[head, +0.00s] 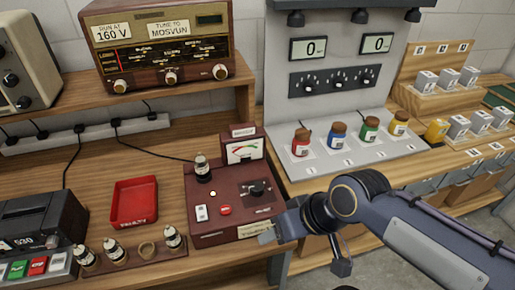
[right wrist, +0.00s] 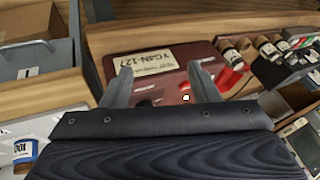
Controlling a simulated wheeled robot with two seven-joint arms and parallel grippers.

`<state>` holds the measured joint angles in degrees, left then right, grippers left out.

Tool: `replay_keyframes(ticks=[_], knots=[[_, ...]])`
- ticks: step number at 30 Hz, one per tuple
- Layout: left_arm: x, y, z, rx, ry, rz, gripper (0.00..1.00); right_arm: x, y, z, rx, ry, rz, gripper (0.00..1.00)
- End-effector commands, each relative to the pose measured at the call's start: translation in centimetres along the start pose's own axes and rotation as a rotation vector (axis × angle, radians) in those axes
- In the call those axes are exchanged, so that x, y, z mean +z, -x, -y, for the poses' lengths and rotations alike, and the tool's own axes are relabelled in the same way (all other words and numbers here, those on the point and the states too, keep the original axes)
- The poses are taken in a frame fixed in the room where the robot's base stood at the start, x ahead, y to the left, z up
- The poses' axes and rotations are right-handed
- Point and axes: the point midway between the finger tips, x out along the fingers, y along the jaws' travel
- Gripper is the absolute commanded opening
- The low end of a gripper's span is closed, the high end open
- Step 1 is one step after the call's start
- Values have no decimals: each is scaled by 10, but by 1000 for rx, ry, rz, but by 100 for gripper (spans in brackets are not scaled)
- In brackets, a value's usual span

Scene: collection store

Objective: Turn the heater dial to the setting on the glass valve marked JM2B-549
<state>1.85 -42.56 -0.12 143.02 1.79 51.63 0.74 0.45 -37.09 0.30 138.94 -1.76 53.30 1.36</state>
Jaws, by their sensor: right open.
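The dark red tester box (head: 205,222) stands on the wooden bench with a black dial (head: 258,189) at its right. A glass valve (head: 203,168) stands upright on the box's back left. Several more valves, such as this one (head: 172,238), stand in a wooden rack at front left; one rack place is empty. No valve marking is readable here. My right gripper (head: 268,236) is low by the box's front right corner, apart from the dial. In the right wrist view its fingers (right wrist: 163,78) are apart and empty, before the box's cream label (right wrist: 154,64). My left gripper is out of view.
A red tray (head: 134,203) lies left of the box. A meter (head: 243,149) stands behind it. A radio (head: 160,45) sits on the shelf above. A grey stand (head: 350,155) with several coloured jars is at right. A black unit (head: 40,220) is at far left.

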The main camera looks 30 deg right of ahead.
Motion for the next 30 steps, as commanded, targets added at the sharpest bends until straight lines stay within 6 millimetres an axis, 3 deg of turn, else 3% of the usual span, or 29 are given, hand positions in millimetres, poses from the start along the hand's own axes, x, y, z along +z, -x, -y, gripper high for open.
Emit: replay_keyframes(ticks=[1, 3, 6, 8, 14, 21, 25, 30], knots=[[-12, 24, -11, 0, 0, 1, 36, -17, 25, 8, 8, 3, 16, 55], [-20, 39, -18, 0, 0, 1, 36, -32, 40, 12, 23, 7, 43, 55], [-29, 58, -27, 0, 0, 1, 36, -60, 56, 14, 56, 16, 102, 55], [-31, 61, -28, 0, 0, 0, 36, -74, 56, 12, 79, 19, 140, 55], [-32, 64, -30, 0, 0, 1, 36, -119, 38, 1, 158, 30, 266, 55], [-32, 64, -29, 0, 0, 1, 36, -160, -2, -12, 246, 38, 394, 55], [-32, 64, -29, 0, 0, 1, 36, -168, -12, -16, 267, 40, 420, 55], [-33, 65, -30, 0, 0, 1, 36, -162, -27, -21, 271, 39, 426, 55]])
